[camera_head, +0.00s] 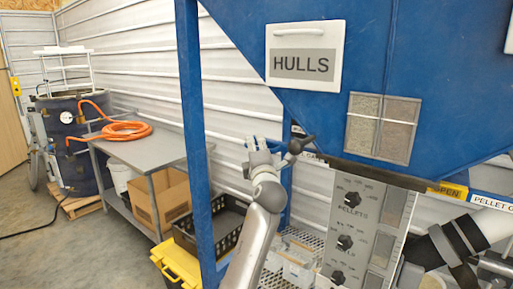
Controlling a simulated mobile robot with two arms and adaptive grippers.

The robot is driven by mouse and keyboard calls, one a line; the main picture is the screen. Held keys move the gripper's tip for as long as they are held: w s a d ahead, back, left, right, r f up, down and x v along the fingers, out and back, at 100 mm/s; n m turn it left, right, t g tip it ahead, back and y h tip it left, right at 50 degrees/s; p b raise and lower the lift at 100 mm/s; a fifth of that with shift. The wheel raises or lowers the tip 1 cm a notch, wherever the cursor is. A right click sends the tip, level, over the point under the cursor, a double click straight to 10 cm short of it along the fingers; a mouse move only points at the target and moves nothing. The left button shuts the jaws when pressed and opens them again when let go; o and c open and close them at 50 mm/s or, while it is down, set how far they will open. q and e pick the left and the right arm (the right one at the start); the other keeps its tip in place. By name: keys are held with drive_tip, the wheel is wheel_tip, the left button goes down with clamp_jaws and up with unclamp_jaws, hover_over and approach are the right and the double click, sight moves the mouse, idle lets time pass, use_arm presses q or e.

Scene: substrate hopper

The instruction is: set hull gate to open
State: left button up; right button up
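The blue hopper (240,22) carries a white plate lettered HULLS (305,55). A dark lever with a rounded knob (296,147) shows below the hopper's sloping edge, just right of the blue post. I take it for the hull gate handle, but its gate and any position label for it are hidden. My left gripper (259,147) is just left of this knob, with its grey arm rising from below. The fingers are small and partly overlap, so their opening and any contact with the knob are unclear. My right gripper is not in view.
A blue post (193,120) stands close left of my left arm. A control panel with PELLETS knobs (352,199) is lower right. A yellow OPEN label (448,190) is at the right. A grey table (150,150) with an orange hose (125,130) stands left.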

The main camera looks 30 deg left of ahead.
use_arm(q)
drive_tip(key=shift+c, duration=1.3)
clamp_jaws()
drive_tip(key=shift+a, duration=0.1)
drive_tip(key=shift+a+f+b, duration=0.15)
drive_tip(key=shift+a+b, duration=0.15)
drive_tip(key=shift+b, duration=0.15)
drive_tip(key=a+b, duration=0.3)
drive_tip(key=a, duration=0.3)
drive_tip(key=shift+w+a+r, duration=0.2)
drive_tip(key=shift+r, duration=0.05)
